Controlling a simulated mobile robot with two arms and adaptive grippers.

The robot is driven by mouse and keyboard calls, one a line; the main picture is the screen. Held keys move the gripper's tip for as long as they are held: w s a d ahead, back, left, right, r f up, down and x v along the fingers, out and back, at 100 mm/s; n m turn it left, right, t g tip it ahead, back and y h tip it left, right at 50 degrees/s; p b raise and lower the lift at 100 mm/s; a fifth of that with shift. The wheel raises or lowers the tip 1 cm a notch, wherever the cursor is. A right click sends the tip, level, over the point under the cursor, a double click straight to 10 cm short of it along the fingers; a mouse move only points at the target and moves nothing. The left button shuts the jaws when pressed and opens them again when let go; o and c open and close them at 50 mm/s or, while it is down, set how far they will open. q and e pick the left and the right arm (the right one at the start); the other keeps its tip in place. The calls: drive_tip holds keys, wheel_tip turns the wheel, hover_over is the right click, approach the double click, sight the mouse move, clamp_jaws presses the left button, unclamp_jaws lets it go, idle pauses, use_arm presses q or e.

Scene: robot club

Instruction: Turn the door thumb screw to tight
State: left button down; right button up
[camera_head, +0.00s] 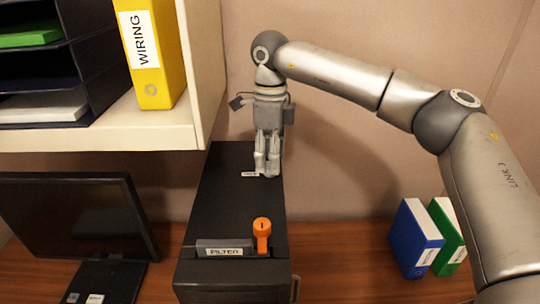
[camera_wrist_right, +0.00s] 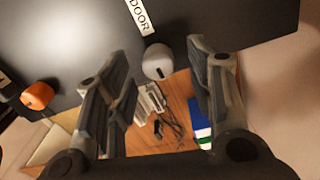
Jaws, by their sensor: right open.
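A pale grey rounded knob (camera_wrist_right: 158,62), which looks like the door thumb screw, sits at the edge of the black housing (camera_head: 235,180) beside a white DOOR label (camera_wrist_right: 139,15) in the right wrist view. My right gripper (camera_head: 267,172) points down at the far right part of the housing in the head view. It is open, with its fingers on either side of the knob in the wrist view and a gap to each. I cannot tell its height over the knob. The knob is not seen in the head view. My left gripper is not in view.
A shelf (camera_head: 150,125) with a yellow binder (camera_head: 152,55) overhangs at left, above a monitor (camera_head: 75,220). Blue (camera_head: 414,240) and green binders (camera_head: 447,235) stand at right.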

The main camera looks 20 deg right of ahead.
drive_tip(key=shift+s+f, duration=0.1)
drive_tip(key=shift+f, duration=0.6)
drive_tip(key=shift+c, duration=0.7)
drive_tip(key=c, duration=0.9)
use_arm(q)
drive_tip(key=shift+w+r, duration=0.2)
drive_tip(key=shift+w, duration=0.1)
